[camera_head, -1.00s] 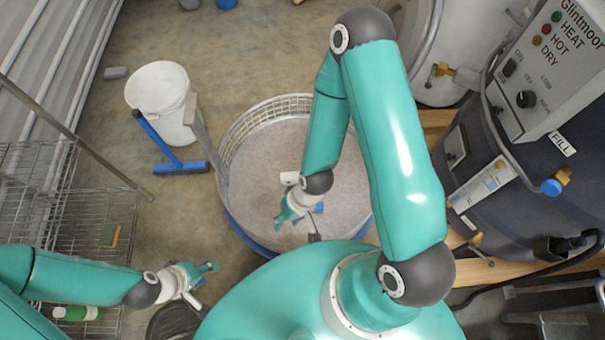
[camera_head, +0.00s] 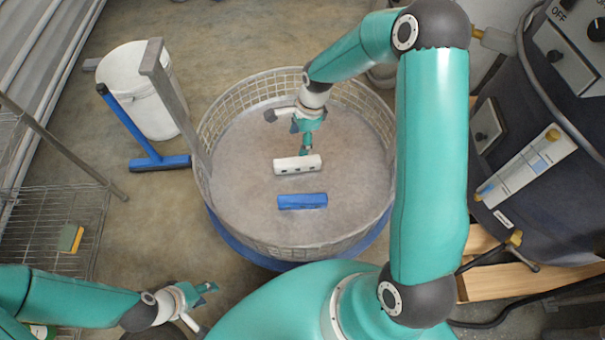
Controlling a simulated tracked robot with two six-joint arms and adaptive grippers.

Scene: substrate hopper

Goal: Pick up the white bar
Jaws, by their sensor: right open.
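The white bar (camera_head: 297,165) lies flat on the pale floor of the round wire-walled hopper (camera_head: 222,218), with small dark marks along its near side. My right gripper (camera_head: 304,150) is over the hopper, just beyond the bar, its teal fingers pointing down close to the bar's far edge. It is open; whether a finger touches the bar I cannot tell. My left gripper (camera_head: 207,288) is at the lower left, outside the hopper and away from the bar; its fingers are small and their opening is unclear.
A blue bar (camera_head: 302,202) lies in the hopper just nearer than the white bar. A grey post (camera_head: 170,88) rises at the hopper's left wall. A dark drum (camera_head: 535,210) stands right.

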